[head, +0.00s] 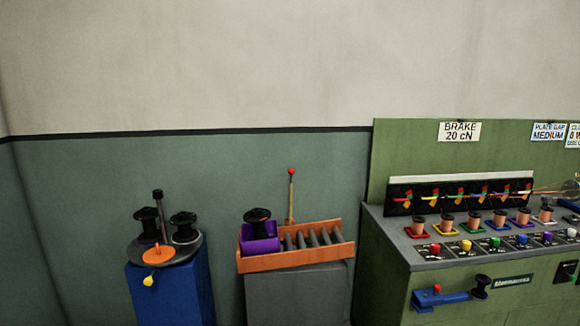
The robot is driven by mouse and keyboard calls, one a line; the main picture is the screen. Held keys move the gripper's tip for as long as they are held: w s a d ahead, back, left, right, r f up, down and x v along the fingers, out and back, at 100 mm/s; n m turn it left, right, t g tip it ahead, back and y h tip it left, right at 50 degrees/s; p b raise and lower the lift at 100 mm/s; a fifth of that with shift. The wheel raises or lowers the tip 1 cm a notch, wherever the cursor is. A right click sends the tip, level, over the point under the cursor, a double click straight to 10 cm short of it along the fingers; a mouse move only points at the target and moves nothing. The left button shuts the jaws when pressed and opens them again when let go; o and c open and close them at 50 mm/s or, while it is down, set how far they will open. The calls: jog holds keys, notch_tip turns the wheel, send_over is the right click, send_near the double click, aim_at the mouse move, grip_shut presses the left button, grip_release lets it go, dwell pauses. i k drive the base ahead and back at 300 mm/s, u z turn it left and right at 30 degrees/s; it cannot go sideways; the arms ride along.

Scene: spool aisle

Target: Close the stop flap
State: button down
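No part is clearly recognisable as the stop flap. An orange roller tray (292,260) with several dark rollers stands on a grey cabinet. A thin yellow rod (291,198) with a red ball on top stands upright behind the tray; I cannot tell whether it belongs to a flap. A purple box-like holder (258,243) sits at the tray's left end with a black spool (257,217) on it. The holder hides that end of the tray. My gripper is not in view.
A blue pedestal (170,295) at left carries a round plate with black spools and an orange disc (158,254). A green machine (440,285) with several small spools, coloured knobs and a blue crank-like part (440,298) fills the right. Wall above is bare.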

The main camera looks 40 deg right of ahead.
aim_at(291, 172)
jog(key=z, duration=0.1)
jog(key=i, duration=1)
jog(key=u, duration=0.05)
